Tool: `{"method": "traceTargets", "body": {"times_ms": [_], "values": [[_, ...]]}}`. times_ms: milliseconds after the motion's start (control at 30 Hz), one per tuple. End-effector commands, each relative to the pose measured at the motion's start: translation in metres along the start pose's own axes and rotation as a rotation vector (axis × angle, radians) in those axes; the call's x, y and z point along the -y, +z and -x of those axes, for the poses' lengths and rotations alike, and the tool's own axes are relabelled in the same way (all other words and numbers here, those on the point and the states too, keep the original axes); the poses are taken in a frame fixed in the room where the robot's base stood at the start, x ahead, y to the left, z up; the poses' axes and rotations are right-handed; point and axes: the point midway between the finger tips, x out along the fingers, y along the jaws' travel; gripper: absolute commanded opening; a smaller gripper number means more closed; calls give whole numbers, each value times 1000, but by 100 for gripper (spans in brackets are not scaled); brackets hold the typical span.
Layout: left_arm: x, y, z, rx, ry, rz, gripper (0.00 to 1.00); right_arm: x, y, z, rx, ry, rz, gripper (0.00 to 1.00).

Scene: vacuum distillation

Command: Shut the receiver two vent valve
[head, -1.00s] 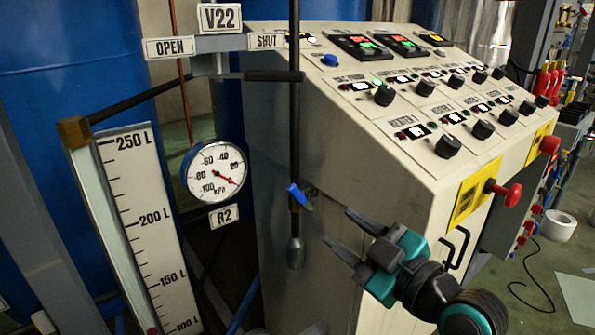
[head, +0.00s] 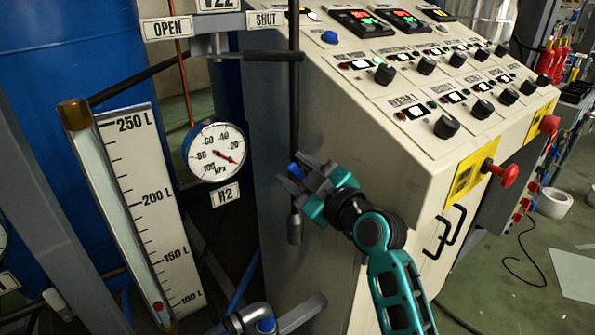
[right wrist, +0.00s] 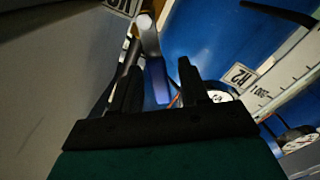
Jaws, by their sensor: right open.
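A small blue valve handle (head: 295,171) sits on a dark vertical pipe (head: 294,110) in front of the cream control cabinet. My right gripper (head: 289,178) is open at this handle and partly covers it. In the right wrist view, the blue handle (right wrist: 157,82) shows between the two spread fingers (right wrist: 158,72); I cannot tell whether they touch it. An OPEN sign (head: 166,28) and a SHUT sign (head: 265,19) stand above, to the left of the pipe's top, under a cut-off V22 sign (head: 217,4). My left gripper is not in view.
The R2 pressure gauge (head: 216,152) and a litre scale (head: 152,200) with a sight tube stand left of the pipe. The control cabinet (head: 330,125), with knobs and a red button (head: 501,173), is close on the right. A dark horizontal bar (head: 275,56) crosses near the pipe.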

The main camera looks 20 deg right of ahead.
Motion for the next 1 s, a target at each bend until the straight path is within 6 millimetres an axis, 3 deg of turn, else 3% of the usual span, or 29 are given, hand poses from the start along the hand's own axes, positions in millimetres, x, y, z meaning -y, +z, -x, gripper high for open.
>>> {"method": "traceTargets", "body": {"times_ms": [233, 700, 1000], "values": [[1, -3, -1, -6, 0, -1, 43, 0, 0, 0, 0, 1, 0, 44], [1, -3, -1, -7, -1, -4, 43, 0, 0, 0, 0, 1, -1, 0], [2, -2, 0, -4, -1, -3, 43, 0, 0, 0, 1, 0, -1, 0]]}}
